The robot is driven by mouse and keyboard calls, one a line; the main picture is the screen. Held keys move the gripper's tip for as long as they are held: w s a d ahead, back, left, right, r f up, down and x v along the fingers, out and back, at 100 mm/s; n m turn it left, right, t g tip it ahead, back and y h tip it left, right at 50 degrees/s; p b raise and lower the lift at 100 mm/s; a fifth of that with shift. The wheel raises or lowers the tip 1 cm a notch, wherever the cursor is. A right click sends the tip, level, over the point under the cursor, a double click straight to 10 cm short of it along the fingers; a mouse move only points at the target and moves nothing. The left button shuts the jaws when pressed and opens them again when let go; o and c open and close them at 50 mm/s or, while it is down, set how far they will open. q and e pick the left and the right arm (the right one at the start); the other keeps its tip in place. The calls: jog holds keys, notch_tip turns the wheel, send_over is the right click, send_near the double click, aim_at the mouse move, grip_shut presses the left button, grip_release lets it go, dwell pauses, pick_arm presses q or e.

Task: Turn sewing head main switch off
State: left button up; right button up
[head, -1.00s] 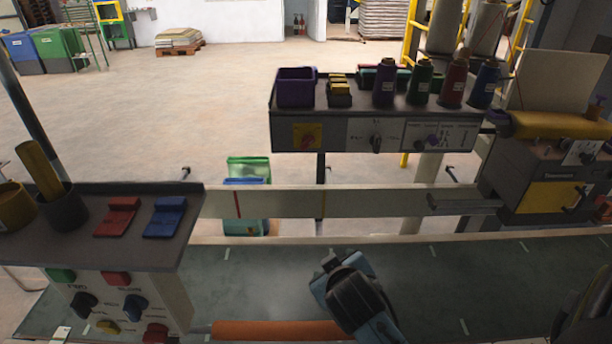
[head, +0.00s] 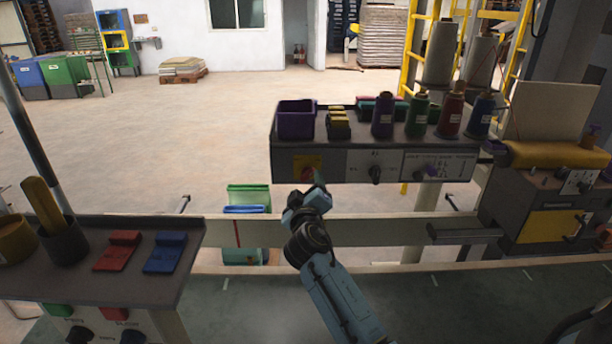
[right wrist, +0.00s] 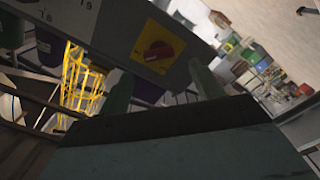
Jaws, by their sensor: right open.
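The main switch is a red rotary knob on a yellow square plate (head: 303,167), at the left end of the grey control box front (head: 334,164). It also shows in the right wrist view as a red knob (right wrist: 159,50) on its yellow plate. My right gripper (head: 318,182) is just below and in front of the plate in the head view, covering part of its lower right. In the right wrist view its two green fingers (right wrist: 162,84) are apart, with the knob beyond and between them. Nothing is held, and I see no contact. My left gripper is not in view.
A purple bin (head: 295,122) and several thread spools (head: 418,116) stand on the box. A black knob (head: 375,174) and a purple knob (head: 430,171) are on its front. A pale rail (head: 385,231) runs below. Another control box (head: 90,262) stands at the left.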

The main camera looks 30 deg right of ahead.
aim_at(306, 175)
jog(key=x, duration=0.5)
jog(key=shift+w+d, duration=0.15)
jog(key=shift+w, duration=0.15)
jog(key=c, duration=1)
